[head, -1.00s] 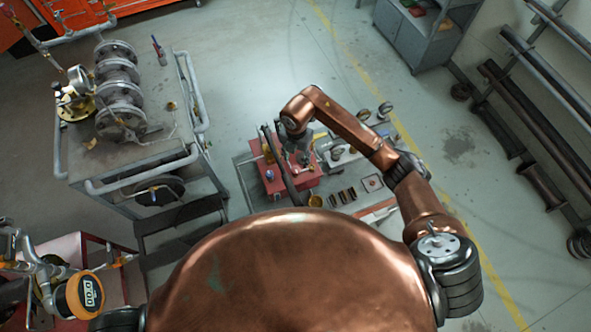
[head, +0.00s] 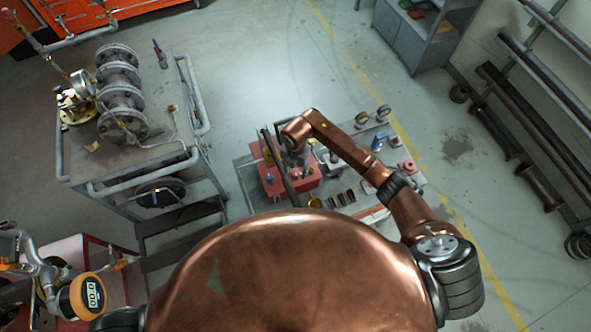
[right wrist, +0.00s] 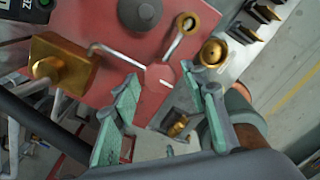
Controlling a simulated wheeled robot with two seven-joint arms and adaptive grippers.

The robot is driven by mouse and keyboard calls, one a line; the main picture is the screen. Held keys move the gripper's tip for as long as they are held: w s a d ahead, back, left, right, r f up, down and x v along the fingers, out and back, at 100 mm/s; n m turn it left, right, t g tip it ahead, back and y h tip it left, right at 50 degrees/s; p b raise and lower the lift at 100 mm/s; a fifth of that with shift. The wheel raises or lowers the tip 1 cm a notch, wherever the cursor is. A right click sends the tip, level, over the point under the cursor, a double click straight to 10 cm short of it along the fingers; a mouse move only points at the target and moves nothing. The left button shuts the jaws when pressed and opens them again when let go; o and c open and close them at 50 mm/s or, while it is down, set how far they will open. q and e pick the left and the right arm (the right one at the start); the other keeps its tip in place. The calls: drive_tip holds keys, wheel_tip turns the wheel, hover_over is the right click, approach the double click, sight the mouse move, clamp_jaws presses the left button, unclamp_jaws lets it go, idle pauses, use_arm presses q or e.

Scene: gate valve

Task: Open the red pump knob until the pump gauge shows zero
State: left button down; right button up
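An orange round gauge with a digital display (head: 91,294) is at the lower left of the head view; its small digits look like zeros, but I cannot read them surely. I cannot make out a red knob with certainty. My right gripper (head: 297,158) is over a red box (head: 290,184) on a low cart. In the right wrist view my right gripper (right wrist: 165,112) has its two green-padded fingers spread apart, with nothing clearly held between them. The red box top (right wrist: 100,72) lies beyond the fingers, with a brass block (right wrist: 62,66) on it. My left gripper is not visible.
The low grey cart (head: 250,186) carries several small parts and a blue can (head: 378,141). A larger grey cart (head: 125,165) with flanged pipework (head: 120,95) stands at left. Pipe racks (head: 530,110) line the right wall. The floor behind is clear.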

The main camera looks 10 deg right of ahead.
drive_tip(key=c, duration=1)
drive_tip(key=n+b, duration=0.4)
drive_tip(key=shift+f+n, duration=0.15)
drive_tip(key=shift+n, duration=0.25)
drive_tip(key=n+b, duration=1)
drive_tip(key=shift+n+b, duration=1.85)
drive_tip(key=shift+n, duration=0.05)
drive_tip(key=shift+r, duration=0.2)
